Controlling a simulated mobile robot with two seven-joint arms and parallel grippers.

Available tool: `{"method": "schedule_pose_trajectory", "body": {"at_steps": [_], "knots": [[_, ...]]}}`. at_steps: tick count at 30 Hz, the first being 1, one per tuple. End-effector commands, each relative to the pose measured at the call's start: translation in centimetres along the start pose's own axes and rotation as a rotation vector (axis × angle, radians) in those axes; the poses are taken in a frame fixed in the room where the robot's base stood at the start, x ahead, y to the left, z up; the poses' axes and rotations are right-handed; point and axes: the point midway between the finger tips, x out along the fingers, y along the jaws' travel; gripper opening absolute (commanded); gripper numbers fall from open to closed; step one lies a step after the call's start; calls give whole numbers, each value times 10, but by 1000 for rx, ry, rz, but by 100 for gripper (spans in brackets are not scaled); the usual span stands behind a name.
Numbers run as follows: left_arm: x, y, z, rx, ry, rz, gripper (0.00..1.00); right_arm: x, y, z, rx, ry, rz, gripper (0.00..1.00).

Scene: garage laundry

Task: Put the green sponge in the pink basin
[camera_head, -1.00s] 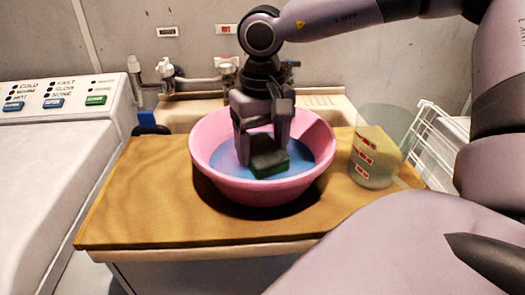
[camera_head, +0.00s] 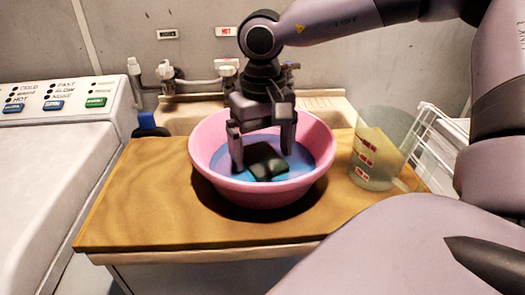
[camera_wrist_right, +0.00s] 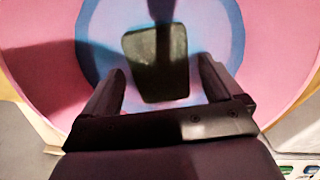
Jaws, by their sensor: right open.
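The pink basin (camera_head: 255,193) stands on the wooden board, with blue inside its bottom. The green sponge (camera_head: 267,162) looks very dark and lies inside the basin, over the blue area. In the right wrist view the sponge (camera_wrist_right: 157,78) shows beyond my fingertips, with a dark shadow across it, and the basin wall (camera_wrist_right: 275,60) surrounds it. My right gripper (camera_head: 263,155) reaches down into the basin from above. Its fingers (camera_wrist_right: 158,80) are spread apart with the sponge between and below them, seemingly not gripped. My left gripper is not in view.
A clear measuring cup (camera_head: 372,165) with red marks stands right of the basin, near a white wire rack (camera_head: 440,140). A sink with taps (camera_head: 228,68) is behind, and a white washer (camera_head: 50,165) is at left. The wooden board (camera_head: 140,200) is clear left of the basin.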

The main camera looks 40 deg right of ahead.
Motion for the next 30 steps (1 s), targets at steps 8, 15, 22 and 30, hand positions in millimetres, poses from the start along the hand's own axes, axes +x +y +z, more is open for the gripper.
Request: {"method": "schedule_pose_trajectory", "body": {"at_steps": [8,15,22,30], "knots": [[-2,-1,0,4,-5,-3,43,-63,0,-1,0,6,-2,93],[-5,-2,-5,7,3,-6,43,-100,0,0,0,3,0,93],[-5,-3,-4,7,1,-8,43,-110,0,0,-1,1,0,93],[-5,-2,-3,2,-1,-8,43,-110,0,0,0,1,0,93]]}}
